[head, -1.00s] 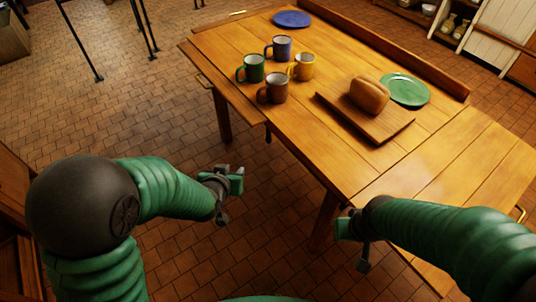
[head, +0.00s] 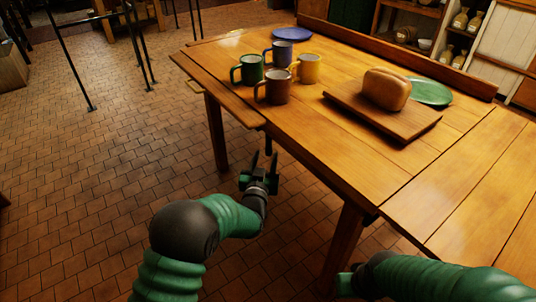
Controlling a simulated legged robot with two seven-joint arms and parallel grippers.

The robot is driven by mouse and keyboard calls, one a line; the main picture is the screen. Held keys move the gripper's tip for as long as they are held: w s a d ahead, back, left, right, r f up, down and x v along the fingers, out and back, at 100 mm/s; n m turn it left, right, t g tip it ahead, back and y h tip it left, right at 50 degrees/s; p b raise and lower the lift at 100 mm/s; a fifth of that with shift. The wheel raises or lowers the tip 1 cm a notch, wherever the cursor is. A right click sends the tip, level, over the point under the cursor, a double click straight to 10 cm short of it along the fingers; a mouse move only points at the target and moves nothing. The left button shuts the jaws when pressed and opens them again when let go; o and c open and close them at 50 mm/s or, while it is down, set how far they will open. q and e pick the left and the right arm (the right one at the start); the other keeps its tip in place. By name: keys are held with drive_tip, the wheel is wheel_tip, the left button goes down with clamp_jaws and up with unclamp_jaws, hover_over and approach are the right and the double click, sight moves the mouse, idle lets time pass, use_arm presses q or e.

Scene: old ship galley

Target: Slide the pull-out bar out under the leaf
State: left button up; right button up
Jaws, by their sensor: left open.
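The wooden table (head: 300,135) fills the right half of the head view. A narrow leaf board (head: 222,92) runs along its left side. A small wooden piece (head: 194,86) shows under that board near its far end; it may be the pull-out bar, but I cannot tell.
Green (head: 250,72), blue (head: 282,50), brown (head: 279,90) and yellow (head: 311,70) mugs stand on the table. A loaf (head: 386,89) lies on a board (head: 400,122); a green plate (head: 432,93) is behind. A table leg (head: 343,245) stands right of my left gripper.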

sight(268, 147)
use_arm(q)
drive_tip(key=w, duration=0.1)
drive_tip(key=w+b, duration=0.1)
drive_tip(key=w, duration=0.2)
drive_tip(key=shift+w+d+f, duration=0.15)
drive_tip(key=shift+w+d, duration=0.2)
drive_tip(key=shift+w, duration=0.35)
drive_tip(key=shift+r, duration=0.2)
clamp_jaws()
idle(0.5)
